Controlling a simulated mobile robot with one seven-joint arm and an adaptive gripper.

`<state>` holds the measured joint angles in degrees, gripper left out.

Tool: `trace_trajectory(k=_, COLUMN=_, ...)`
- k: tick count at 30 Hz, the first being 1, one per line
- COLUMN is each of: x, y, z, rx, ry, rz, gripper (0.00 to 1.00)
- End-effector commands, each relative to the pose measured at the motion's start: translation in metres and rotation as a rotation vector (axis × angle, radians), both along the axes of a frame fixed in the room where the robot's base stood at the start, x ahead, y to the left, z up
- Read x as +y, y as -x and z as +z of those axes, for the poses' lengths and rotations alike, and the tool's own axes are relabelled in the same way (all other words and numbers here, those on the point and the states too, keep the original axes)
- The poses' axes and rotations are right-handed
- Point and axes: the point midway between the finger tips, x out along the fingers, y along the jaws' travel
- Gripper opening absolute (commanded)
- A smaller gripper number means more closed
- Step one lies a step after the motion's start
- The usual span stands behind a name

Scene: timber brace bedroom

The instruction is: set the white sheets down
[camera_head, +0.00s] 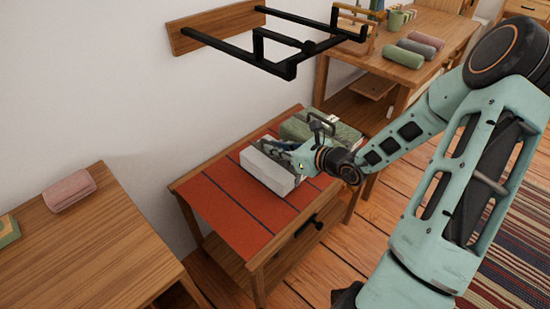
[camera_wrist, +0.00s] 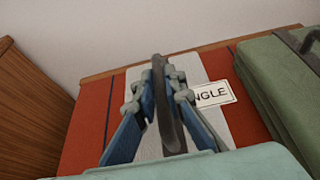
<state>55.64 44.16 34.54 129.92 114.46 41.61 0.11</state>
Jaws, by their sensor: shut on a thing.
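The white sheets (camera_head: 268,172) are a pale block-shaped bundle with a dark carry handle on top and a label ending in "NGLE". My gripper (camera_head: 303,158) is shut on the handle from above. In the wrist view the dark handle stands between my fingers (camera_wrist: 166,100), and the white sheets (camera_wrist: 215,66) show below. The bundle is over the red runner (camera_head: 235,208) on a small wooden table (camera_head: 253,268). I cannot tell whether its underside touches the runner. My gripper hides part of its right side.
A green bundle (camera_head: 343,134) with a handle lies close to the right of the white one. A black-framed wall rack (camera_head: 290,71) hangs above. A wooden table (camera_head: 110,235) stands left, a desk (camera_head: 440,30) back right. The runner's left and front are bare.

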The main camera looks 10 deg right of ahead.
Motion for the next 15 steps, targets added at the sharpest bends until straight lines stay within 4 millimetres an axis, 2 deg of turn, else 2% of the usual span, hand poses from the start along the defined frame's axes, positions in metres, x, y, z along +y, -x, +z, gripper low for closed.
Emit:
trace_trajectory(k=1, x=0.000, y=-0.005, z=-0.008, rx=-0.003, ry=-0.002, rz=0.000, gripper=0.00)
trace_trajectory(k=7, x=0.000, y=-0.004, z=-0.031, rx=-0.004, ry=-0.001, rz=0.000, gripper=0.00)
trace_trajectory(k=15, x=0.000, y=-0.004, z=-0.033, rx=-0.004, ry=-0.001, rz=0.001, gripper=0.00)
